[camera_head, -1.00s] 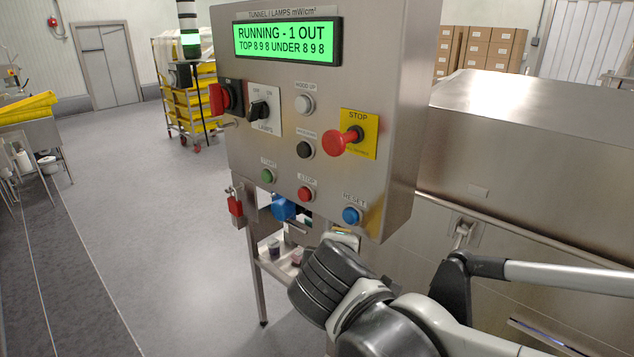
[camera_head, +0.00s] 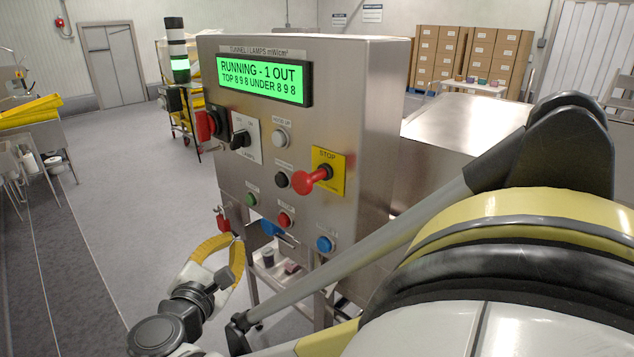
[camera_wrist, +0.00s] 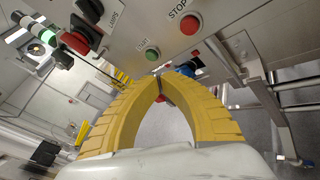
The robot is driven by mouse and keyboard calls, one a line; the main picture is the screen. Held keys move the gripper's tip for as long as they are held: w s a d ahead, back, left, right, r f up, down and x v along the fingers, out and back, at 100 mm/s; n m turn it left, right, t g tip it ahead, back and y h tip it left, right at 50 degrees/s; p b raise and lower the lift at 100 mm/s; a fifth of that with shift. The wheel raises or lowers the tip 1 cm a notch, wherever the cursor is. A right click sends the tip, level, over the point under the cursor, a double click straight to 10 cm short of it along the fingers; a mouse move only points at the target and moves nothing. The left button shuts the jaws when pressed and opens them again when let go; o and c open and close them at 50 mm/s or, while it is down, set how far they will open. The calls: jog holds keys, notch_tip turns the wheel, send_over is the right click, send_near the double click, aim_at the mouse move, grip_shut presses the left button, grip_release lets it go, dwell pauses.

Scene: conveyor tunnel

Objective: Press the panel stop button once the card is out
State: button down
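The steel panel (camera_head: 225,60) has a green display (camera_head: 262,80) reading "RUNNING - 1 OUT, TOP 898 UNDER 898". The small red stop button (camera_head: 285,219) sits low on its face and also shows in the wrist view (camera_wrist: 190,24). A larger red mushroom button (camera_head: 312,181) stands on a yellow STOP plate. My gripper (camera_head: 237,239) is below and left of the small stop button in the head view. In the wrist view its yellow fingers (camera_wrist: 160,75) meet at the tips, just below the green button (camera_wrist: 152,55). No card can be made out.
A blue reset button (camera_head: 324,244) is right of the stop button. A red padlock (camera_head: 222,222) hangs close to my fingertips. A black lamps selector (camera_head: 240,139) and red switch (camera_head: 207,125) are higher left. Open floor lies left of the panel.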

aim_at(277, 213)
jog(key=w+d, duration=0.5)
jog(key=w, duration=0.1)
jog(key=shift+w+d, duration=0.4)
dwell(1.6)
jog(key=shift+w+d, duration=0.25)
jog(key=shift+w, duration=0.05)
jog(key=shift+w+d, duration=0.4)
jog(key=shift+w, duration=0.05)
dwell(0.8)
jog(key=shift+s+a, duration=0.65)
jog(key=shift+s, duration=0.1)
